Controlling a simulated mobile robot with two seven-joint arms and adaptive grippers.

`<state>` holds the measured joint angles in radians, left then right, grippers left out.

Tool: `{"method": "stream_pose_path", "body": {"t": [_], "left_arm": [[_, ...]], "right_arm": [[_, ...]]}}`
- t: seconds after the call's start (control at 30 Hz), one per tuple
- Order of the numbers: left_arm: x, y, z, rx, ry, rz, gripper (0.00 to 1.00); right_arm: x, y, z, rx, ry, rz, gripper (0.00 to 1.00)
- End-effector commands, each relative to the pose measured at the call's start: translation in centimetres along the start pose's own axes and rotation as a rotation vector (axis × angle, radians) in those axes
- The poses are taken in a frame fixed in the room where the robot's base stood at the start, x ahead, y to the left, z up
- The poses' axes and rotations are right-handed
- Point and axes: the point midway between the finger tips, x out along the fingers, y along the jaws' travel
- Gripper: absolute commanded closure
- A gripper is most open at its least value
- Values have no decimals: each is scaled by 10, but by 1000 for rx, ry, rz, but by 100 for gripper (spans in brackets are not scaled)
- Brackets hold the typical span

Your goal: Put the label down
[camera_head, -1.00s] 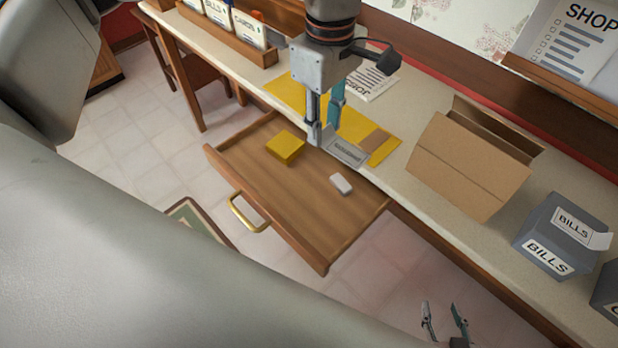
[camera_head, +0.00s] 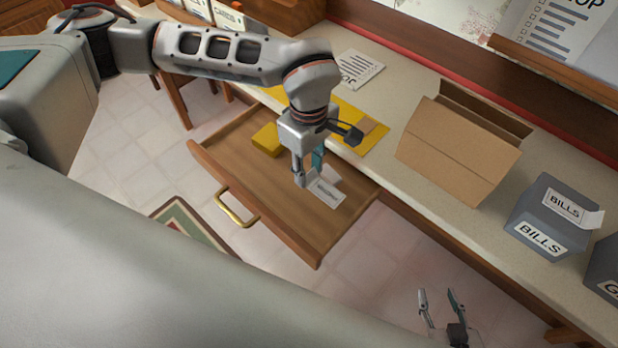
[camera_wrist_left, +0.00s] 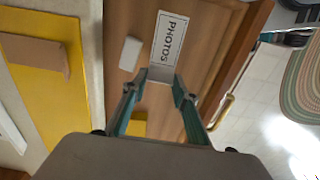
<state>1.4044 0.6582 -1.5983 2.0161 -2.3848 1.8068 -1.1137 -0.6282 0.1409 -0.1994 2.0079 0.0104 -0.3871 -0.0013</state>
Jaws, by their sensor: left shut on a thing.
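My left gripper (camera_head: 308,178) is shut on a white label (camera_head: 326,192) and holds it over the open wooden drawer (camera_head: 290,222). In the left wrist view, the label (camera_wrist_left: 170,38) reads PHOTOS and sticks out beyond the fingertips (camera_wrist_left: 160,84). I cannot tell how high it is above the drawer floor. A small white block (camera_wrist_left: 131,53) lies in the drawer beside the label; in the head view the gripper and label partly hide it. A yellow box (camera_head: 266,140) sits at the drawer's back left. My right gripper (camera_head: 441,308) is open and empty, low at the right.
The desk top (camera_head: 395,110) runs behind the drawer. It holds a yellow envelope (camera_head: 362,133), a printed sheet (camera_head: 360,68), an open cardboard box (camera_head: 455,150) and a grey BILLS box (camera_head: 545,220). The drawer's front has a brass handle (camera_head: 235,208). The drawer's front half is clear.

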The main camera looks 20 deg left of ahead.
Motion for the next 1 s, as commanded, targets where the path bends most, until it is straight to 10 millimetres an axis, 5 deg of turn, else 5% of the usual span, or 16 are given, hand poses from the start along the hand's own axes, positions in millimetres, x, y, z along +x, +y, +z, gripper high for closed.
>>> {"method": "stream_pose_path", "body": {"t": [0.33,0.73,0.8,1.0], "left_arm": [[41,-1,0,0,-1,-3,80],[45,0,0,1,0,0,80],[45,0,0,1,0,1,65],[45,0,0,0,0,0,65]], "right_arm": [[2,-1,6,-3,-6,-1,60],[1,-2,5,-3,-4,-1,60],[1,-2,5,-3,-5,-1,60],[0,-2,6,-2,-6,-1,60]]}}
